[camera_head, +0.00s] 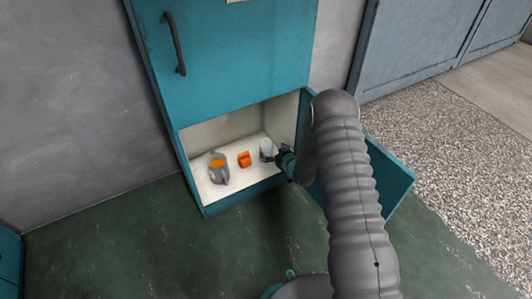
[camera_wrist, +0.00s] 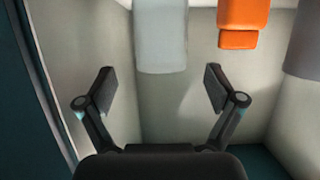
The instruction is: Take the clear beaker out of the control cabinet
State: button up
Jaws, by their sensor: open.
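The clear beaker (camera_head: 266,150) stands on the white floor of the open lower compartment of the teal control cabinet (camera_head: 240,50), at the compartment's right side. In the wrist view the beaker (camera_wrist: 160,36) is pale and translucent, at the top centre, ahead of the fingertips. My gripper (camera_head: 281,154) is at the right of the compartment opening, close to the beaker. In the wrist view my gripper (camera_wrist: 158,84) is open, with a finger at each side and nothing between them. The beaker lies beyond the gap, roughly in line with it.
An orange object (camera_head: 244,159) stands left of the beaker, and it also shows in the wrist view (camera_wrist: 240,20). A grey container with orange in it (camera_head: 218,169) is further left. The cabinet's lower door (camera_head: 392,180) is open to the right, behind my arm. Green floor in front is clear.

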aim_at(263, 142)
jog(key=shift+r+b+x, duration=0.2)
jog(key=shift+b+x, duration=0.1)
jog(key=shift+x, duration=2.5)
jog(key=shift+a, duration=0.1)
jog(key=c, duration=1.3)
